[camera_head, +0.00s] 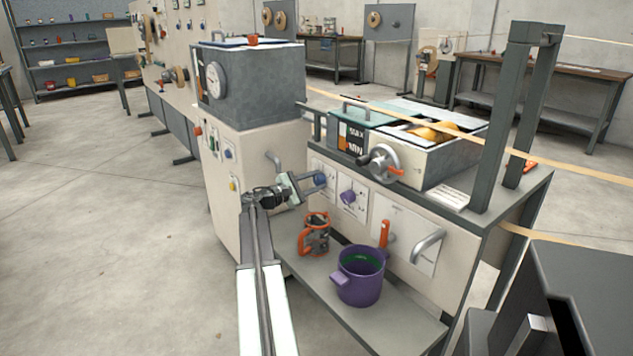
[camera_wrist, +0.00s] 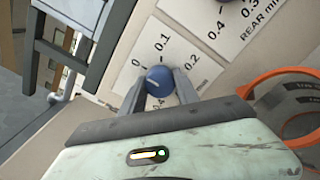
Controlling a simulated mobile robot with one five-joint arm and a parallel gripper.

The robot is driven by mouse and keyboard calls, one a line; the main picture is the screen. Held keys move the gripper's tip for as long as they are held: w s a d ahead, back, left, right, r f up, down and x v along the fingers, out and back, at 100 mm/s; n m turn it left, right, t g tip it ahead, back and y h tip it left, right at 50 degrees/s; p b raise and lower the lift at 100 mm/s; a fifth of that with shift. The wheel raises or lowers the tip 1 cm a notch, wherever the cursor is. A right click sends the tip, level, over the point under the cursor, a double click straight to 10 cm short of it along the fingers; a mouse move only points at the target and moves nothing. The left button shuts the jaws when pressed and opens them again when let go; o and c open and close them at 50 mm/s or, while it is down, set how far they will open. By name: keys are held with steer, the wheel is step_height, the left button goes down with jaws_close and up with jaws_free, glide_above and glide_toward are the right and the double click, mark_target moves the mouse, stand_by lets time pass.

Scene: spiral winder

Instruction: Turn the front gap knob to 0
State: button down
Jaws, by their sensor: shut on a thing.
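The front gap knob is a blue round knob (camera_wrist: 158,80) on a white scale plate marked 0, 0.1, 0.2 and more; it also shows in the head view (camera_head: 320,180). A short pale mark on its face points to the upper left, toward the side of the 0 label. The exact angle is hard to tell. My gripper (camera_wrist: 160,88) has one finger on each side of the knob and is shut on it. In the head view my gripper (camera_head: 308,182) reaches the panel at the knob. The lower part of the scale is partly hidden by my gripper.
The rear knob (camera_head: 347,197) sits close to the right on its own scale plate. Below are an orange-handled tool (camera_head: 314,234) and a purple pot (camera_head: 358,276) on the shelf (camera_head: 398,325). A handwheel (camera_head: 380,162) is above right. The floor at left is clear.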

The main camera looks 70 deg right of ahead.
steer(key=shift+s+a+f, duration=0.1)
steer(key=c, duration=0.9)
jaws_free()
steer(key=v, duration=0.7)
steer(key=shift+w+a, duration=0.3)
